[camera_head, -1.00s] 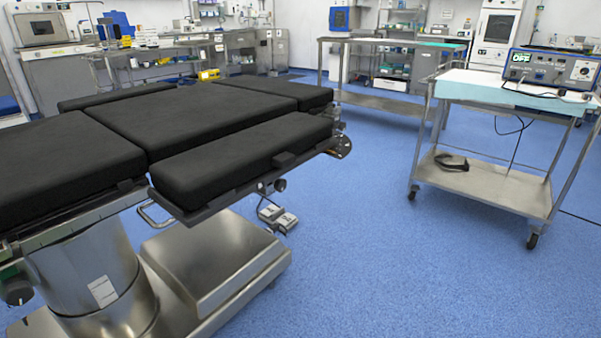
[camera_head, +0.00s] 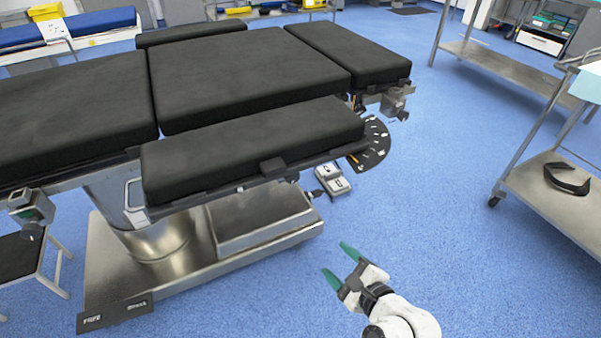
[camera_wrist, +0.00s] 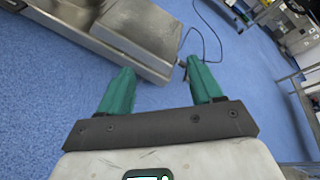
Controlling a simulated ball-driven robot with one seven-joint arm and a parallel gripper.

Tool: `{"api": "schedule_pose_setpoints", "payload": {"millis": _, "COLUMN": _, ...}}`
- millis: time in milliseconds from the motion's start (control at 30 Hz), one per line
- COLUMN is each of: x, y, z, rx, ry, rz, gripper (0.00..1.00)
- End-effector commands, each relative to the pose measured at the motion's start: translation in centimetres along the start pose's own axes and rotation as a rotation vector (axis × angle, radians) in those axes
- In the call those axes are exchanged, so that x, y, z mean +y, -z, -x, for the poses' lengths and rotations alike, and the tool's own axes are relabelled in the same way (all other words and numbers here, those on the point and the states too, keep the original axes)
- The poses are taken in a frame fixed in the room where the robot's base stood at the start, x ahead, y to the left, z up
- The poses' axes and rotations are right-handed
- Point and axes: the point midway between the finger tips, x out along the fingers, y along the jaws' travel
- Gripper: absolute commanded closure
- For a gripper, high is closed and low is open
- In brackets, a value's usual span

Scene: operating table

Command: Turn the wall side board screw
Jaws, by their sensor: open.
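The operating table (camera_head: 250,75) with black pads fills the left and middle of the head view. A narrow black board pad (camera_head: 250,150) lies along its near side. A small dark knob (camera_head: 292,178) shows under this board's edge, and a metal clamp (camera_head: 397,103) with a knob sits at the table's right end. I cannot tell which of these is the wall side board screw. My gripper (camera_head: 341,264) is open and empty, over the floor in front of the table and apart from it. In the wrist view, its green fingers (camera_wrist: 158,72) are spread with nothing between them.
The table's steel base (camera_head: 262,222) stands left of my gripper. A foot pedal (camera_head: 332,180) lies on the floor beyond it. A steel trolley (camera_head: 545,200) stands at the right. Blue floor (camera_head: 430,220) is clear between table and trolley.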

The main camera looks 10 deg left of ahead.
Motion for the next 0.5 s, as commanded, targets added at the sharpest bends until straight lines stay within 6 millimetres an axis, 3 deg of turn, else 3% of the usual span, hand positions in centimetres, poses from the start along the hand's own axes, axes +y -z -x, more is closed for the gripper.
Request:
{"api": "schedule_pose_setpoints", "payload": {"millis": 33, "x": -1.6, "y": -2.5, "z": -1.1, "rx": -0.052, "ry": 0.038, "rz": -0.130, "gripper": 0.35}}
{"api": "schedule_pose_setpoints", "payload": {"millis": 200, "x": -4.8, "y": -7.2, "z": -3.7, "rx": -0.209, "ry": 0.127, "rz": -0.552, "gripper": 0.35}}
{"api": "schedule_pose_setpoints", "payload": {"millis": 333, "x": -6.2, "y": -9.0, "z": -4.6, "rx": -0.284, "ry": 0.156, "rz": -0.749, "gripper": 0.35}}
{"api": "schedule_pose_setpoints", "payload": {"millis": 500, "x": -6.8, "y": -9.7, "z": -5.5, "rx": -0.320, "ry": 0.166, "rz": -0.841, "gripper": 0.35}}
